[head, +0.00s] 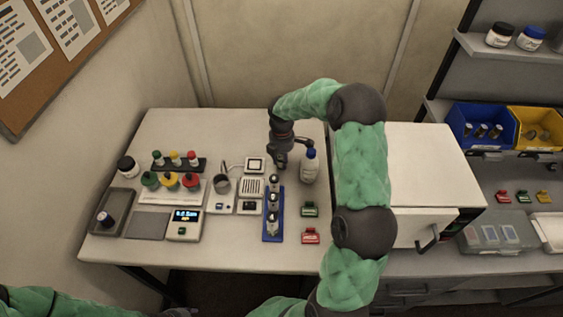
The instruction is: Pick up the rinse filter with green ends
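A small green-ended piece (309,210) lies on the white table, right of the blue rack; it looks like the filter, but is too small to be sure. A similar red piece (310,236) lies just in front of it. Another small green piece (523,196) sits on the right-hand bench between a red and a yellow one. My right gripper (280,163) points down at the back of the table, behind the rack and left of a blue-capped bottle, apart from the green piece. Its fingers are too small and dark to read. My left gripper is out of view; only its arm shows at bottom left.
The blue rack (273,229) holds upright tubes. The blue-capped bottle (309,167) stands close to my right gripper. A white box-shaped machine (425,165) stands right of my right arm. Small instruments and colored-capped containers crowd the left. The table's back left is clear.

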